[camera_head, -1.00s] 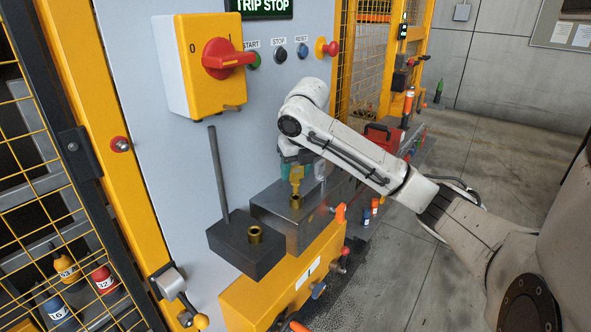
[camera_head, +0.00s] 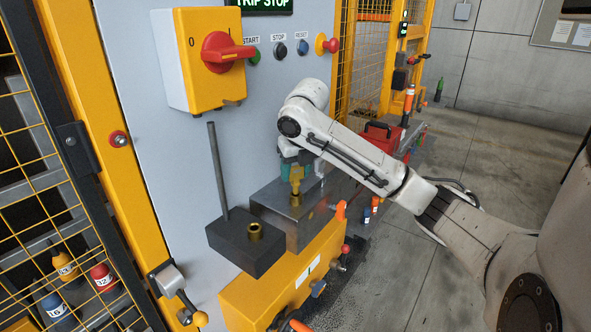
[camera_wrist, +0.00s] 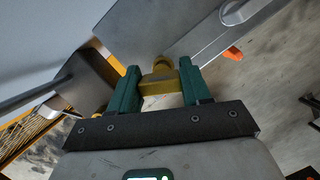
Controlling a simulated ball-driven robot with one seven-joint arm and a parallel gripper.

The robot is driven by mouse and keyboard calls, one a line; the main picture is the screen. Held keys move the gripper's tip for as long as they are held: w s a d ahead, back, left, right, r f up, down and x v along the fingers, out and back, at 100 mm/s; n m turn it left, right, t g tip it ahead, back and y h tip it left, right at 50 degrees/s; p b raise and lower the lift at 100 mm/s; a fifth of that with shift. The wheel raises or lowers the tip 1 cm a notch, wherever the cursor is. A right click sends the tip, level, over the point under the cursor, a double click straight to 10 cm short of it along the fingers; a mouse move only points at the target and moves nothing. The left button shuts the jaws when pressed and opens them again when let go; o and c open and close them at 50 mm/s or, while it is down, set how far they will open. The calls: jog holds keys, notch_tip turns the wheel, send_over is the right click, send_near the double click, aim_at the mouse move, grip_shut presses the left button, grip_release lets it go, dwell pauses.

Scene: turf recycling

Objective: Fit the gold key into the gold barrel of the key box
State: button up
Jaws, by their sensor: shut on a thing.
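My gripper (camera_head: 296,162) is shut on the gold key (camera_head: 297,174), its teal fingers at the key's upper part. The key points down over the metal key box (camera_head: 268,200), its lower end at the gold barrel (camera_head: 295,201) on the box top. In the wrist view, the gripper (camera_wrist: 160,88) has one teal finger on each side of the key's flat gold head (camera_wrist: 158,86). A round gold part (camera_wrist: 158,64) shows beyond the head, against the metal surface. I cannot tell how deep the key sits in the barrel.
A dark block (camera_head: 232,248) with another gold socket (camera_head: 254,231) and an upright grey rod (camera_head: 217,168) stands left of the box. A yellow base (camera_head: 270,291) is below. A red rotary switch (camera_head: 226,52) is on the panel above. Floor at right is open.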

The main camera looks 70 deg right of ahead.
jog(key=shift+f+b, duration=1.05)
jog(key=shift+f, duration=0.4)
jog(key=o, duration=1.1)
jog(key=shift+o, duration=0.2)
jog(key=shift+r, duration=0.1)
jog(key=v, duration=1)
jog(key=shift+r, duration=0.3)
jog(key=shift+s, duration=0.2)
